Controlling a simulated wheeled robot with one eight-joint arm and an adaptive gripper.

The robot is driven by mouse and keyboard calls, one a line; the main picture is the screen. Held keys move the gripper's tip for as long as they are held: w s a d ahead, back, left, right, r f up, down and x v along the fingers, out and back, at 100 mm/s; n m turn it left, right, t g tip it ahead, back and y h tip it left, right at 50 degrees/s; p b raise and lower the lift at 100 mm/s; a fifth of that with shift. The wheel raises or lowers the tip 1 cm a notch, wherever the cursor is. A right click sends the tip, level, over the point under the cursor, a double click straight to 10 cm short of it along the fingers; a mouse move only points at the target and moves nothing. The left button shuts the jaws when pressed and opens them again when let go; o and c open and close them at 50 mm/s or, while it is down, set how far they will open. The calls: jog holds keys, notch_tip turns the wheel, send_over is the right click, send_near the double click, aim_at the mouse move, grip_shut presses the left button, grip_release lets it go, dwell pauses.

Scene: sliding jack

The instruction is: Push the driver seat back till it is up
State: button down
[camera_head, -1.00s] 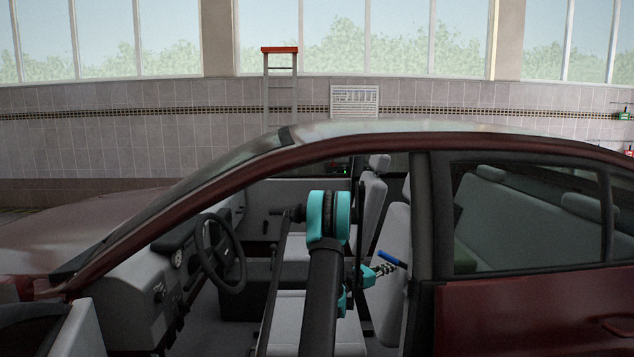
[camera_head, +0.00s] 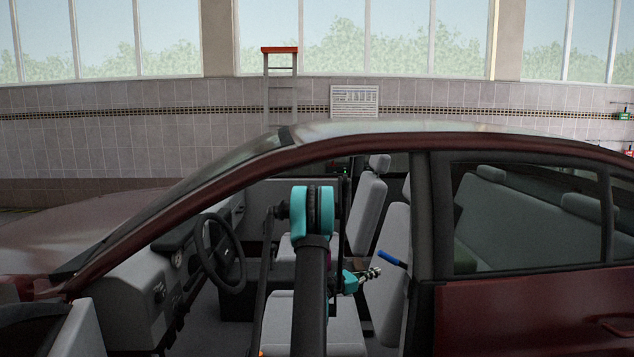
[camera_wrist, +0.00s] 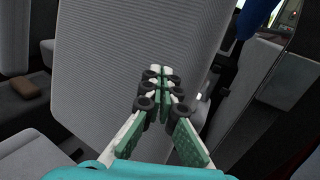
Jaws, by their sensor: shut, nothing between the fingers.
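The driver seat is the near front seat, with a grey cushion (camera_head: 340,325) and a grey seat back (camera_head: 388,305). The seat back leans a little rearward, its top beside the dark door pillar. My gripper (camera_head: 372,272) is inside the car, in front of the seat back and above the cushion. In the wrist view the seat back (camera_wrist: 115,50) fills the middle as a ribbed grey panel. My gripper also shows there (camera_wrist: 160,72), fingers together and empty, pointing at the panel near its right side. I cannot tell whether the tips touch it.
A blue handle (camera_head: 391,258) is at the seat back's outer side, close to my gripper. The steering wheel (camera_head: 218,252) is ahead on the left. The door pillar (camera_head: 424,225) and roof frame the opening. The passenger seat (camera_head: 366,210) stands beyond.

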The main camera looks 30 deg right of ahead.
jog(key=a, duration=0.4)
jog(key=shift+w+a, duration=0.1)
jog(key=shift+w, duration=0.05)
dwell(0.4)
